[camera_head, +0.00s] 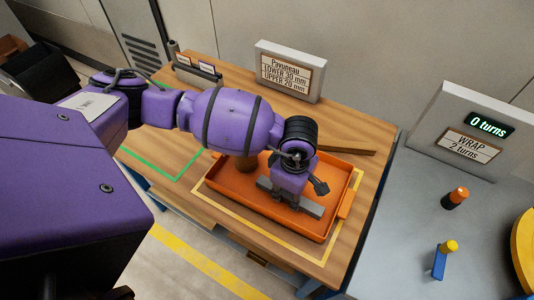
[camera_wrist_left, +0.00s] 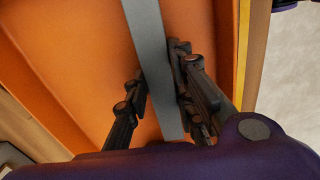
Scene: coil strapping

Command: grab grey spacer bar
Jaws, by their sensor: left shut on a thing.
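The grey spacer bar (camera_head: 312,208) lies lengthwise in the orange tray (camera_head: 345,185) on the wooden table. Both its ends show in the head view, and its middle is hidden by my left gripper (camera_head: 293,203). My left gripper comes down from above and is shut on the bar. In the left wrist view the bar (camera_wrist_left: 150,40) runs between the two dark fingers of the gripper (camera_wrist_left: 160,100), with the orange tray floor around it. My right gripper is not in view.
A sign (camera_head: 288,72) reading LOWER 30 mm, UPPER 20 mm stands at the table's back. A brown strip (camera_head: 350,151) lies behind the tray. At right, a grey table (camera_head: 405,235) carries a wrap display (camera_head: 475,135), an orange-topped peg (camera_head: 455,198) and a yellow-topped blue piece (camera_head: 441,262).

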